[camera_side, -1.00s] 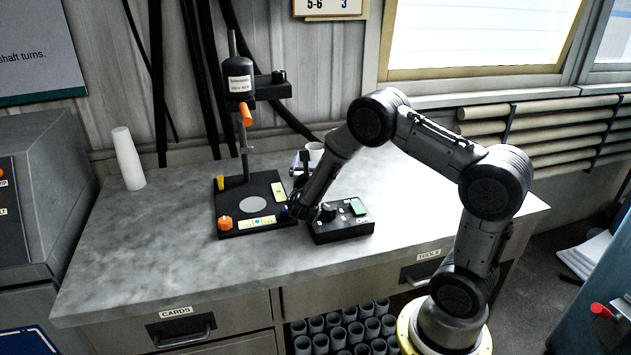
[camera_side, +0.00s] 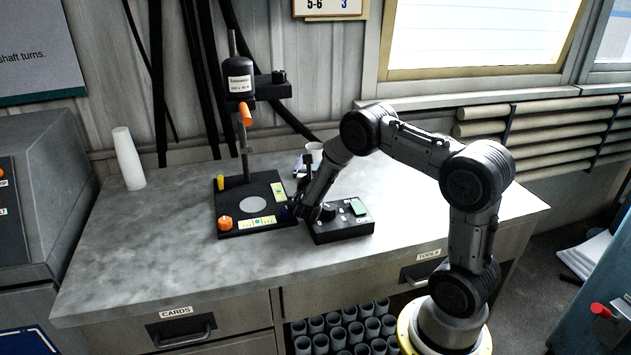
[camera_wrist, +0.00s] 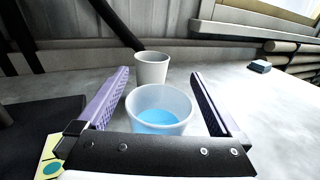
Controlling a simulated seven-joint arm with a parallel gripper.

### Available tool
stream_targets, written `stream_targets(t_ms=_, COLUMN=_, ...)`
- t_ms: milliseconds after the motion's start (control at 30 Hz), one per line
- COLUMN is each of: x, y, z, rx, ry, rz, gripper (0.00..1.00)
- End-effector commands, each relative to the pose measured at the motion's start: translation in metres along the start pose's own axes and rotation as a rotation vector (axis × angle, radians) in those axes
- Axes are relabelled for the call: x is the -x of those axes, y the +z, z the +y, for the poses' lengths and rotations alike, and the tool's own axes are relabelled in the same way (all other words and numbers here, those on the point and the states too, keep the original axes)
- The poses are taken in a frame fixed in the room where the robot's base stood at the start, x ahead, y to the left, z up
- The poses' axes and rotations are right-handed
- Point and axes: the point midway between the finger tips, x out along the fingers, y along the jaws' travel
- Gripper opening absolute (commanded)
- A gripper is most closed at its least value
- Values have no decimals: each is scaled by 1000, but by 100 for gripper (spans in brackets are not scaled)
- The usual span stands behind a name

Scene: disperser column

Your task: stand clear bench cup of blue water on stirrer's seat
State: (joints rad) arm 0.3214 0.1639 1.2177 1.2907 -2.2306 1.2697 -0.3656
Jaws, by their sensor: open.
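The clear cup of blue water (camera_wrist: 158,112) stands upright on the bench between the two purple fingers of my gripper (camera_wrist: 160,78) in the wrist view. The gripper is open, with a finger on each side of the cup. I cannot make the cup out in the side view, where my arm covers that spot. My gripper (camera_side: 301,168) is low over the bench, just right of the stirrer. The stirrer's black base (camera_side: 229,202) bears a pale round seat (camera_side: 252,205), which looks empty, under the motor head (camera_side: 239,80).
A white cup (camera_wrist: 152,68) stands close behind the clear one; it also shows in the side view (camera_side: 315,150). A black control box (camera_side: 342,229) sits at the bench front, below my wrist. A stack of white cups (camera_side: 128,160) stands far left.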

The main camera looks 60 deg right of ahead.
Motion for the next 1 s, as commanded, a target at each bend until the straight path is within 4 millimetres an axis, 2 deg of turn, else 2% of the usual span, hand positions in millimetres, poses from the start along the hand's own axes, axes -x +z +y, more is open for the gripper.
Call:
stream_targets(t_ms=33, x=0, y=0, z=0, rx=0, ry=0, rz=0, gripper=96)
stream_targets(t_ms=67, x=0, y=0, z=0, rx=0, ry=0, rz=0, gripper=91)
stream_targets(t_ms=500, x=0, y=0, z=0, rx=0, ry=0, rz=0, gripper=12)
stream_targets(t_ms=533, x=0, y=1, z=0, rx=-1, ry=0, rz=-1, gripper=10)
stream_targets(t_ms=567, x=0, y=1, z=0, rx=-1, ry=0, rz=-1, gripper=1)
stream_targets(t_ms=833, x=0, y=3, z=0, rx=-2, ry=0, rz=-1, gripper=0)
stream_targets(t_ms=1000, x=0, y=16, z=0, rx=-3, ry=0, rz=-2, gripper=0)
